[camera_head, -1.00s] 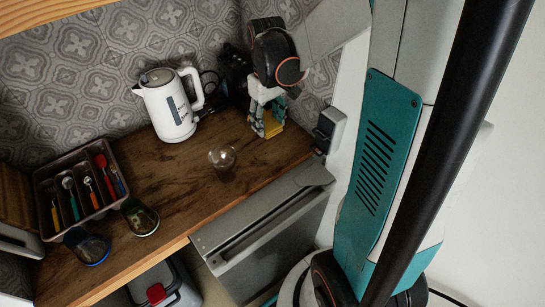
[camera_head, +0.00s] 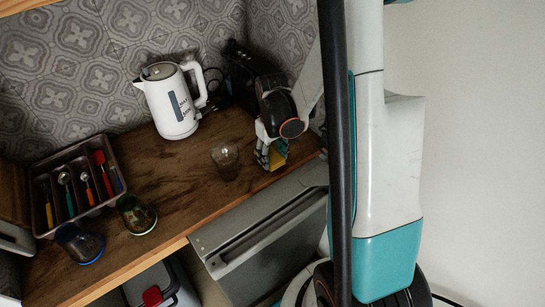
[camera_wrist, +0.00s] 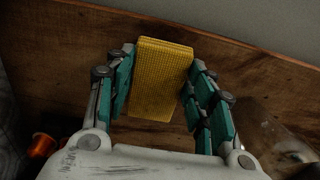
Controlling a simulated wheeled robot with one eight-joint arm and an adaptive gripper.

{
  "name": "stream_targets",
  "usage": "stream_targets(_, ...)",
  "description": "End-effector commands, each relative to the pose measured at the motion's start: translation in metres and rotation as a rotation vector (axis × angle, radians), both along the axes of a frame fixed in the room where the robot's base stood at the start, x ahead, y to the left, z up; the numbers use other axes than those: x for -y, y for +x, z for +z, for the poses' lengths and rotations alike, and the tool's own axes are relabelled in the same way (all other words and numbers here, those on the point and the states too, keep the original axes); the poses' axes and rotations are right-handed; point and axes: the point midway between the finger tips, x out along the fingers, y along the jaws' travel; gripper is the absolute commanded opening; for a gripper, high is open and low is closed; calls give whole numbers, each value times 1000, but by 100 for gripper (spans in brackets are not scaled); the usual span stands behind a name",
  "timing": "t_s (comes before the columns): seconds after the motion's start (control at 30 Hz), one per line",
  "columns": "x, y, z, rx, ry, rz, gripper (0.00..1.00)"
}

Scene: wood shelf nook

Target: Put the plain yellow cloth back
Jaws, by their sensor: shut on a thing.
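The plain yellow cloth (camera_head: 278,158) is a small, flat, rectangular piece with a fine grid texture. In the wrist view the cloth (camera_wrist: 160,70) stands between the two teal fingers of my gripper (camera_wrist: 158,92), which are shut on it from both sides. In the head view my gripper (camera_head: 269,155) is low over the right end of the wooden counter (camera_head: 180,185), near its front edge. I cannot tell whether the cloth touches the wood.
A clear glass (camera_head: 226,162) stands just left of my gripper. A white kettle (camera_head: 172,105) and a dark appliance (camera_head: 250,78) are behind. A cutlery tray (camera_head: 90,205) and two tinted glasses (camera_head: 137,215) (camera_head: 82,246) are at the left. The counter's middle is clear.

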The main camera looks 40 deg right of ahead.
Motion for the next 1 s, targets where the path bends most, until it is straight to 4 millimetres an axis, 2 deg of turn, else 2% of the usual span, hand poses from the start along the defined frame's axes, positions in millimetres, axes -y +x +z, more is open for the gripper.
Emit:
stream_targets(0.03,0,0,-5,0,0,0,23)
stream_targets(0.4,0,0,-8,0,0,0,23)
stream_targets(0.43,0,0,-8,0,0,0,52)
stream_targets(0.5,0,0,-7,0,0,0,67)
stream_targets(0.53,0,0,-7,0,0,0,69)
stream_targets(0.87,0,0,-6,0,0,0,69)
stream_targets(1.0,0,0,2,0,0,0,69)
